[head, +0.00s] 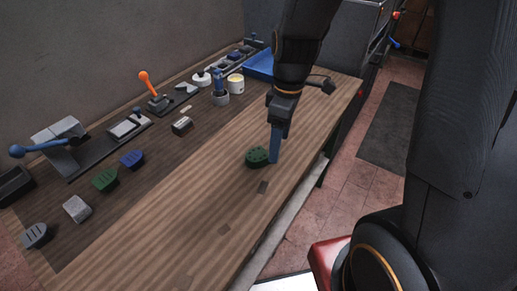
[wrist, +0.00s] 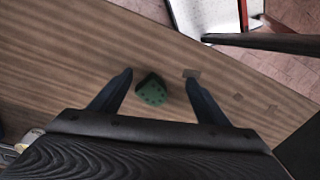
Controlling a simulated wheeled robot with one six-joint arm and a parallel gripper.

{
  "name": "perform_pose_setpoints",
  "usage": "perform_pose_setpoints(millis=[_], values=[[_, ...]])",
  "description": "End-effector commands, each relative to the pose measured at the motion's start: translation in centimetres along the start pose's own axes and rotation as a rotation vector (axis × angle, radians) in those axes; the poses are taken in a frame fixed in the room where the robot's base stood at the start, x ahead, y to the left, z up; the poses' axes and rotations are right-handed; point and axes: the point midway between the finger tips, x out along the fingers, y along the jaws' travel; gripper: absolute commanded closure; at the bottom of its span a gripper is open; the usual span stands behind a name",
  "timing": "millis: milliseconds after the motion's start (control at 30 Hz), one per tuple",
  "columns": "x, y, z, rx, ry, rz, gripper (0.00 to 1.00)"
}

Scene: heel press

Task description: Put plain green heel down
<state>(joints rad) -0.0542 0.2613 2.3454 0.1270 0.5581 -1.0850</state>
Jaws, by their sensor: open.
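A green heel (head: 257,157) with dark dots on its top is on the wooden bench beside my gripper (head: 273,160). In the wrist view the same heel (wrist: 152,94) shows between my two spread blue fingers (wrist: 159,78), with gaps on both sides. It appears to rest on the bench top, and my gripper is open around it without holding it. Another green heel (head: 105,179), its top looking ridged, lies further left on the dark strip of the bench. Which of the two is the plain one is hard to tell at this size.
A blue heel (head: 132,159), a grey block (head: 76,208) and a dark grey heel (head: 37,235) lie along the dark strip (head: 150,190). A press with a blue handle (head: 40,147), an orange-knobbed lever (head: 151,85) and cups stand behind. The front of the bench (head: 190,225) is mostly clear.

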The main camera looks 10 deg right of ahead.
Motion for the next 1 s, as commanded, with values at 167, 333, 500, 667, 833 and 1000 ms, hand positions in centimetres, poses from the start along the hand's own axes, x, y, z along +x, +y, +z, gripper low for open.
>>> perform_pose_setpoints(millis=[167,333,500,667,833,1000], values=[[-0.9,0.6,-3.0,-0.428,0.017,-0.021,0.31],[-0.7,1.1,-5.2,-0.742,0.034,-0.027,0.31],[-0.5,1.3,-6.2,-0.903,0.044,-0.028,0.31],[0.5,1.2,-6.4,-0.939,0.046,-0.031,0.31],[2.1,1.1,-6.4,-0.938,0.045,-0.030,0.31],[3.2,0.9,-6.3,-0.937,0.045,-0.031,0.31]])
